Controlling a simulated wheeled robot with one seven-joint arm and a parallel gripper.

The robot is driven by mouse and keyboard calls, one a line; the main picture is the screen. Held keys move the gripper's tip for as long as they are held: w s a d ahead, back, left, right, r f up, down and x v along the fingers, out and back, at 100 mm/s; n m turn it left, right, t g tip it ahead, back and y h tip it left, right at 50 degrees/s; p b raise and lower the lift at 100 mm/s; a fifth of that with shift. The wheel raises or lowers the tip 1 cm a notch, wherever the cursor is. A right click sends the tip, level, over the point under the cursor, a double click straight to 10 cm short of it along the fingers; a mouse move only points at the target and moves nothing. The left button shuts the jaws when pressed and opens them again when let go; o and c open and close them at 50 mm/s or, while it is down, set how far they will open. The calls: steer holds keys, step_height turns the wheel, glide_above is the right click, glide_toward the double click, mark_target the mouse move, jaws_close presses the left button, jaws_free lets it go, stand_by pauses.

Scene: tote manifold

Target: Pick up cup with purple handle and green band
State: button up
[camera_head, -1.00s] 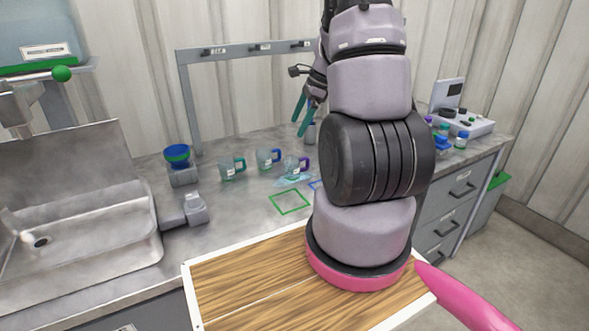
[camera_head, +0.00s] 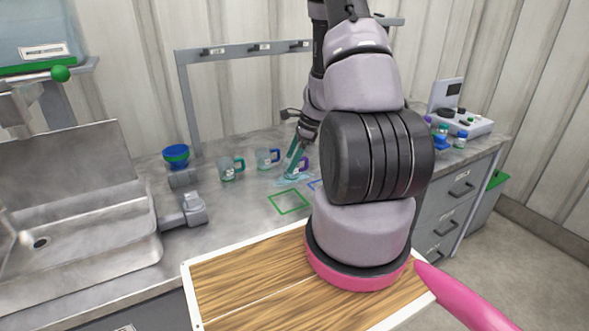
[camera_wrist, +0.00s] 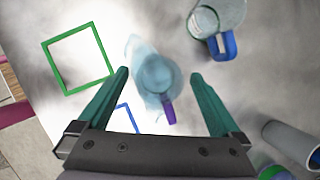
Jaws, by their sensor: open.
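The cup with the purple handle (camera_wrist: 157,74) is clear and bluish in the wrist view, with its purple handle (camera_wrist: 168,110) pointing toward my palm. In the head view its purple handle (camera_head: 304,163) shows beside my fingers, which cover much of the cup. No green band can be made out on it. My gripper (camera_wrist: 160,76) is open, with its green fingers on either side of the cup in the wrist view and a gap on both sides. It also shows in the head view (camera_head: 291,172), pointing down at the cup.
A cup with a blue handle (camera_head: 266,158) stands close by, left of the purple-handled one, and a cup with a green handle (camera_head: 230,168) stands farther left. A green square outline (camera_head: 290,201) lies on the bare counter in front. A blue bowl (camera_head: 176,156) is near the sink (camera_head: 60,235).

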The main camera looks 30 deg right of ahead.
steer(key=shift+a+f, duration=0.1)
steer(key=shift+f, duration=0.3)
steer(key=shift+c, duration=0.3)
steer(key=c, duration=1.4)
